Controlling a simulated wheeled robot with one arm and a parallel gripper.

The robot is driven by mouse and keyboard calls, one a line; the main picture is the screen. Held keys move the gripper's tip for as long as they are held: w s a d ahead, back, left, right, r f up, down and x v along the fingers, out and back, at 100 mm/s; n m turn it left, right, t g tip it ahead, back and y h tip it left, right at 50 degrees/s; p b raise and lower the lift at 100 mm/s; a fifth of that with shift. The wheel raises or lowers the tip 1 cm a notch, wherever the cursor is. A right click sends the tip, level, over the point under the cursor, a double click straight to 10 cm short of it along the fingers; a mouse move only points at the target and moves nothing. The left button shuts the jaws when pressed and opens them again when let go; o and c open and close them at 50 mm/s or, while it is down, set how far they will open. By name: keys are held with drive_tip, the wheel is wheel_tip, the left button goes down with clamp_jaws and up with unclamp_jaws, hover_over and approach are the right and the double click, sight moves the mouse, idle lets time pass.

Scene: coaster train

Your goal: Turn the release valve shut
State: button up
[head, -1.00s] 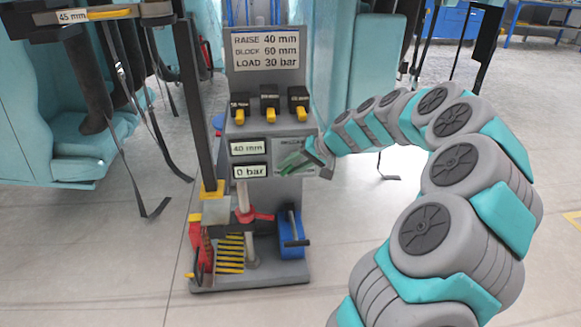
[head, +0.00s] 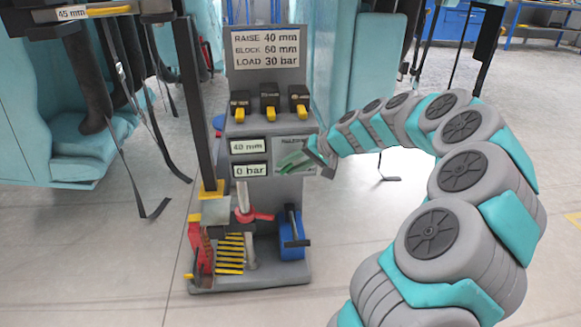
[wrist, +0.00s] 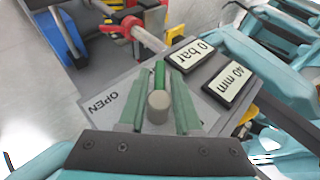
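The release valve has a green lever (wrist: 159,74) and a round grey-tan hub (wrist: 159,105), on a pale plate (wrist: 205,112) marked OPEN on the front panel. My gripper (wrist: 160,82) is at the panel with one green finger on each side of the lever and hub. The fingers look apart, with narrow gaps to the lever; I cannot tell whether either touches it. The panel displays read 40 mm (head: 248,146) and 0 bar (head: 250,171).
A sign (head: 265,47) reads RAISE 40 mm, BLOCK 60 mm, LOAD 30 bar. Below it are several black switches with yellow levers (head: 270,113). A blue pump-like unit (head: 292,236) and a red collar (head: 250,216) sit lower on the stand.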

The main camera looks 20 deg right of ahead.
drive_tip(key=shift+o, duration=1)
drive_tip(key=v, duration=0.7)
drive_tip(key=shift+s+d+r+b, duration=0.2)
drive_tip(key=shift+d+r+b, duration=0.05)
drive_tip(key=shift+b, duration=0.05)
